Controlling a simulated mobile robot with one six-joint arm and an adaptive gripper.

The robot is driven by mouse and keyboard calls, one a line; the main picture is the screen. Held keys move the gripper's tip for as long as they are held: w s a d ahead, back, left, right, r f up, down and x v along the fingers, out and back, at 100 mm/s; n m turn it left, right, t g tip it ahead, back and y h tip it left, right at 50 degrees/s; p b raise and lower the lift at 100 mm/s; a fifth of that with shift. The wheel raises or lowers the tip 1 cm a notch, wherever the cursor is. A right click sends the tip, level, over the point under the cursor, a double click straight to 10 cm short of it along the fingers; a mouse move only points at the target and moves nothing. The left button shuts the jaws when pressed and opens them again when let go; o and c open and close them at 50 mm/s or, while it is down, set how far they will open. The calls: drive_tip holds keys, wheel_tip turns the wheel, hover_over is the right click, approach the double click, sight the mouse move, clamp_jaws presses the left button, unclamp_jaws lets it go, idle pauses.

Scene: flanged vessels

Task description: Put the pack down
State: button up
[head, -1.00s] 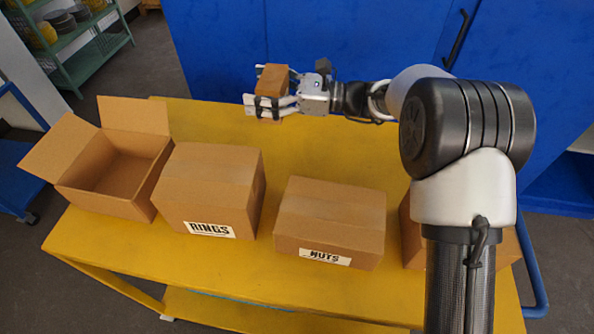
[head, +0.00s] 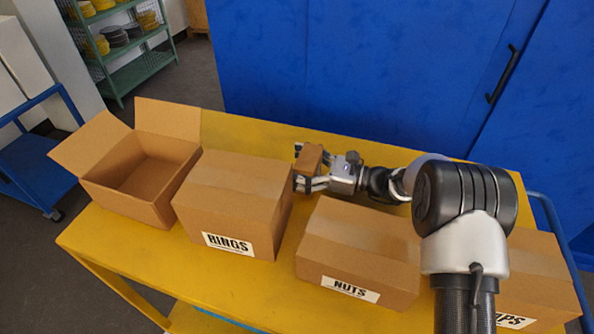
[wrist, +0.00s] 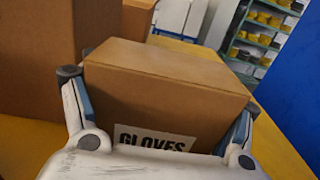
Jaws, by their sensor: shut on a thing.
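The pack is a small brown cardboard box (wrist: 165,95) with a white label reading GLOVES, seen large in the wrist view. It also shows as a small brown block in the head view (head: 308,160). My gripper (head: 306,168) is shut on it, with one finger on each side. It is over the back part of the yellow table (head: 245,132), behind the gap between the RINGS and NUTS boxes. I cannot tell whether the pack's underside touches the table.
An open empty box (head: 140,180) stands at the left of the table. The closed RINGS box (head: 235,195), NUTS box (head: 360,245) and a third labelled box (head: 530,275) stand along the front. Blue cabinets (head: 380,70) rise behind. A green shelf (head: 125,50) is at the far left.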

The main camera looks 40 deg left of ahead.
sight(318, 172)
drive_tip(key=shift+f, duration=0.5)
drive_tip(key=shift+f, duration=0.2)
drive_tip(key=o, duration=1)
drive_tip(key=shift+r, duration=0.25)
drive_tip(key=p+v, duration=0.2)
drive_tip(key=v, duration=0.5)
drive_tip(key=shift+d+f, duration=0.1)
drive_tip(key=shift+d, duration=0.15)
